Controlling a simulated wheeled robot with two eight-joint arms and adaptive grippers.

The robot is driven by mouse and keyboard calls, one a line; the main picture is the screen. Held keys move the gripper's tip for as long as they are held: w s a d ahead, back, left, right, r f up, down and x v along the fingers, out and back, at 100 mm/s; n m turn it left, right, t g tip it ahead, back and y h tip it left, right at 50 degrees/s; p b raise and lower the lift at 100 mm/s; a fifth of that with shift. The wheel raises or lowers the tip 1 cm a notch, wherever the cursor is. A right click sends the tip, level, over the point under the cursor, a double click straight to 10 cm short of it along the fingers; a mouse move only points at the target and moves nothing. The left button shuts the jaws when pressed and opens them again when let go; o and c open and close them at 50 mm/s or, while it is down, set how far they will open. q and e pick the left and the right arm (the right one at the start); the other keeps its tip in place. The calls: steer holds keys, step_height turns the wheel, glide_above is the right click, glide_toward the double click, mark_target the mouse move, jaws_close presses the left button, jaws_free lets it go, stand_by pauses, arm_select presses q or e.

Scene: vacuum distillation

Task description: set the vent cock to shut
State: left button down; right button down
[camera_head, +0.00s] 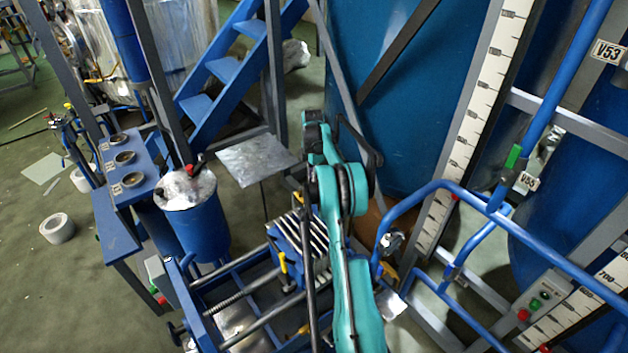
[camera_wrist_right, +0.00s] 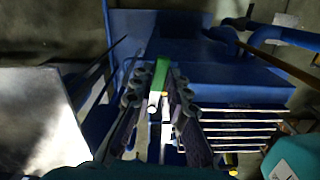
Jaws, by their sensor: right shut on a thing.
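The right gripper is shut on this lever, one finger on each side. In the head view my teal right arm reaches up through the middle, and its fingers and the held lever cannot be made out there. My left gripper is not in view.
A finned block (camera_head: 290,238) and blue frame rails stand close to my right arm. A flat metal plate (camera_head: 255,158) and a blue drum (camera_head: 203,228) are to the left. Another green-handled valve (camera_head: 513,157), tagged V55, is on blue pipework at the right.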

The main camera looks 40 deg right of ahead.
steer(key=shift+w+d+n, duration=0.15)
steer(key=shift+w+n, duration=0.3)
steer(key=shift+n, duration=0.55)
steer(key=c, duration=1.5)
jaws_free()
steer(key=shift+w, duration=0.1)
steer(key=shift+r, duration=0.1)
step_height(320, 180, up, 12)
steer(key=shift+f, duration=0.1)
